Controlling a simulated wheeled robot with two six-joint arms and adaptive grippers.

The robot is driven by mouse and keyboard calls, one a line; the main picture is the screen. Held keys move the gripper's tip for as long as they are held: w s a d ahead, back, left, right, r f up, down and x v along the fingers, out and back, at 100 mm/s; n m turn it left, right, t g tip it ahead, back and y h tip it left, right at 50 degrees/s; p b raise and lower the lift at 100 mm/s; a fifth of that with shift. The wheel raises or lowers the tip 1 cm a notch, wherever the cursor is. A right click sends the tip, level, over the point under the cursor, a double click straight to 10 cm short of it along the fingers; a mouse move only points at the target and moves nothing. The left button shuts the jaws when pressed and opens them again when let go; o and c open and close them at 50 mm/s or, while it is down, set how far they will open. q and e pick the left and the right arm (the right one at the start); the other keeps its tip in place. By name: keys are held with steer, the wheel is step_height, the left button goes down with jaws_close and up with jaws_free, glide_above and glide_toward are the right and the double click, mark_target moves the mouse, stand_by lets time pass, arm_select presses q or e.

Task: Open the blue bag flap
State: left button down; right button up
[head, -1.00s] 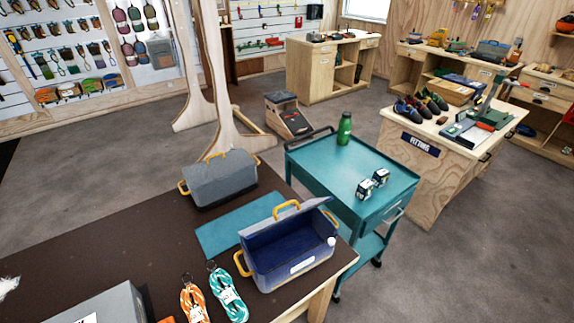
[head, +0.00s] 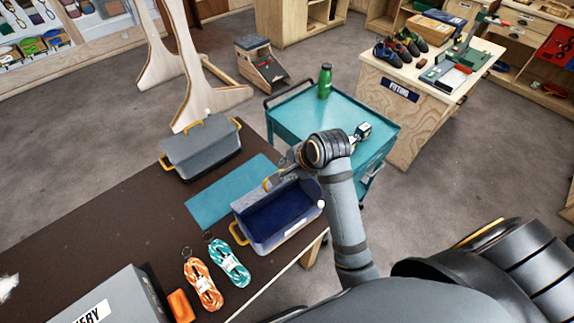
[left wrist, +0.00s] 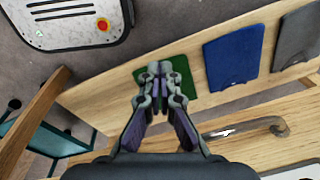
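The blue bag (head: 285,232) stands on the dark table in the head view, with its dark blue inside showing. Its grey flap (head: 248,201) is raised along the far side, with a yellow handle on it. My right gripper (head: 286,166) is at the flap's far edge beside that handle; the wrist hides part of the flap. I cannot tell whether its fingers are open or touch the flap. My left gripper is out of the head view; in the left wrist view its fingertips (left wrist: 159,68) are together, with nothing seen between them.
A grey bag (head: 203,150) with its lid down stands behind a teal mat (head: 222,196). Orange rope (head: 203,285) and teal rope (head: 229,262) coils lie left of the blue bag. A teal cart (head: 312,118) with a green bottle (head: 324,82) stands close behind the arm.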

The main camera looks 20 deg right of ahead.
steer(key=p+x, duration=0.2)
steer(key=x, duration=0.8)
steer(key=shift+w+f, duration=0.15)
steer(key=shift+f, duration=0.05)
jaws_close()
